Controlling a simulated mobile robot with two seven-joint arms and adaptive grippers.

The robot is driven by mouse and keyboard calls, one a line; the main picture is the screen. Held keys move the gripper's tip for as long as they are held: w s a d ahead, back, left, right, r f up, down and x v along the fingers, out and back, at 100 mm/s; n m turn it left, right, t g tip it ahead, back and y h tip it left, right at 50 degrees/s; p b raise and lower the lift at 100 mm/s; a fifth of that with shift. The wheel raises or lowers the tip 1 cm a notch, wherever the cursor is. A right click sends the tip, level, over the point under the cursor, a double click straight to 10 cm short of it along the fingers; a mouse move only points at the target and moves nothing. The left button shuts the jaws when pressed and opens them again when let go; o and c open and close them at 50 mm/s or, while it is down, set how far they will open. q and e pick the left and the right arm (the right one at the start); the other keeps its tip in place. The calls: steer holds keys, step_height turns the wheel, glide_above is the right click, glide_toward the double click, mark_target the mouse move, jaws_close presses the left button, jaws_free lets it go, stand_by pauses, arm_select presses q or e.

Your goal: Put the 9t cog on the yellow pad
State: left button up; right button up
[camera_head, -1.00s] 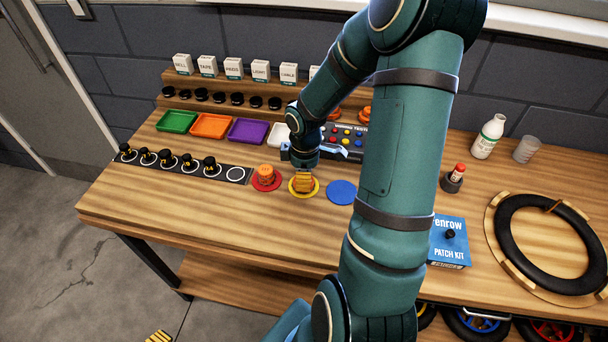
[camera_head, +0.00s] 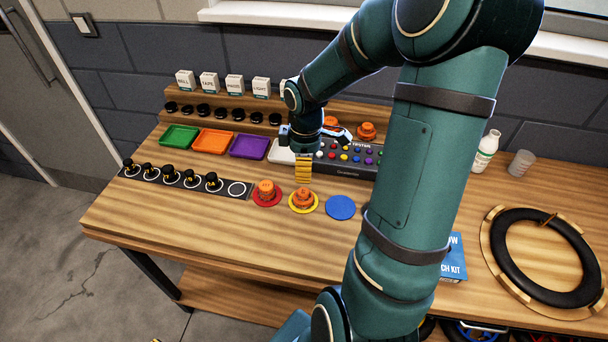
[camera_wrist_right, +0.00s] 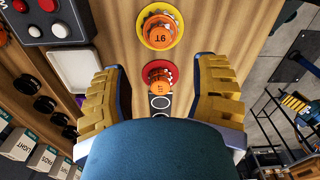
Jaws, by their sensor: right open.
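The orange cog marked 9T (camera_wrist_right: 160,30) lies flat on the yellow pad (camera_wrist_right: 147,10) in the right wrist view. In the head view the same cog (camera_head: 303,198) sits on the yellow pad (camera_head: 291,208), with the pad's rim showing around it. My right gripper (camera_head: 304,170) is above and behind the cog, apart from it. In the wrist view its yellow fingers (camera_wrist_right: 160,85) are spread wide with nothing between them. A small yellow ridged piece (camera_wrist_right: 295,103) at the right of the wrist view looks like my left gripper; its jaws are unclear.
Another orange cog (camera_head: 266,190) sits on the red pad (camera_head: 257,201). The blue pad (camera_head: 341,208) is empty. A tester box with buttons (camera_head: 345,157) stands behind, beside a white tray (camera_head: 281,152).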

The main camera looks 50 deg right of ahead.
step_height(320, 180, up, 2)
steer(key=shift+r, duration=0.1)
stand_by(0.7)
